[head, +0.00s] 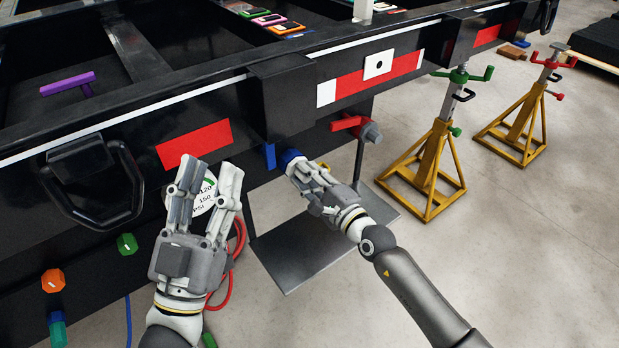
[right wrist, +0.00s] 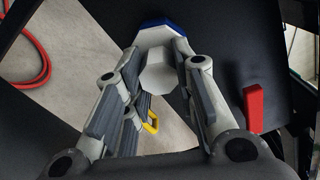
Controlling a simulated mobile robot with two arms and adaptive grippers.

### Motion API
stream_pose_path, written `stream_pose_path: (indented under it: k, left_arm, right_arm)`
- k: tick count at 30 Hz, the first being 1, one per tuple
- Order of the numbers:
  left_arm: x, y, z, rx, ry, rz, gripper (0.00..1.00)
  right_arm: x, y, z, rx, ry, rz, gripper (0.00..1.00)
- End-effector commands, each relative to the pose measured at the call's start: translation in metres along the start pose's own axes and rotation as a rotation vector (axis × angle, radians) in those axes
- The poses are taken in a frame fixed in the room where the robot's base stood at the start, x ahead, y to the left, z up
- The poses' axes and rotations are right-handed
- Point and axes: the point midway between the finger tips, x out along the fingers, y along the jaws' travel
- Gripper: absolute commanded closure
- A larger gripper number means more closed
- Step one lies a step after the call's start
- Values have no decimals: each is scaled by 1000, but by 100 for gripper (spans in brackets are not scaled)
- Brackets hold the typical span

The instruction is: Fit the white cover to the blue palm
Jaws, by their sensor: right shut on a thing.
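My right gripper (head: 296,170) is at the black frame's front face, shut on a pale, many-sided piece that looks like the white cover (right wrist: 160,75). In the right wrist view the cover sits between the two fingers (right wrist: 160,58). The blue palm (head: 290,157) is just beyond the fingertips, with a blue tab (head: 269,155) to its left. Its blue rim (right wrist: 152,24) shows right behind the cover; I cannot tell if they touch or how fully the cover is seated. In the head view my fingers hide the cover. My left gripper (head: 207,180) is open and empty, further left.
A red palm (head: 345,123) with a grey end is to the right. A round gauge (head: 204,195) and red hose (head: 238,250) are behind my left gripper. A grey plate (head: 300,265) hangs below.

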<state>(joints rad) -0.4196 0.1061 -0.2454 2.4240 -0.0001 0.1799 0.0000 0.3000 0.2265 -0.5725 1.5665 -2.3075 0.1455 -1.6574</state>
Motion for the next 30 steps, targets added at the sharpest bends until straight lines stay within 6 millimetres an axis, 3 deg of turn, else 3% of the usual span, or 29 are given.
stream_pose_path:
  k: [7, 8, 14, 24, 30]
  left_arm:
    - [0, 1, -6, -1, 30, 2, 60]
    - [0, 1, -6, -1, 35, 2, 60]
    - [1, 1, -7, -2, 35, 3, 60]
    - [1, 2, -6, -4, 33, 5, 60]
    - [1, 2, -6, -3, 31, 4, 60]
  right_arm:
    - [5, 0, 0, 0, -1, -1, 96]
    - [6, 0, 0, 0, 0, -1, 73]
    - [5, 0, 0, 0, 0, -1, 49]
    - [3, 0, 0, 0, 0, 0, 49]
    - [-20, 1, 0, 0, 0, 2, 49]
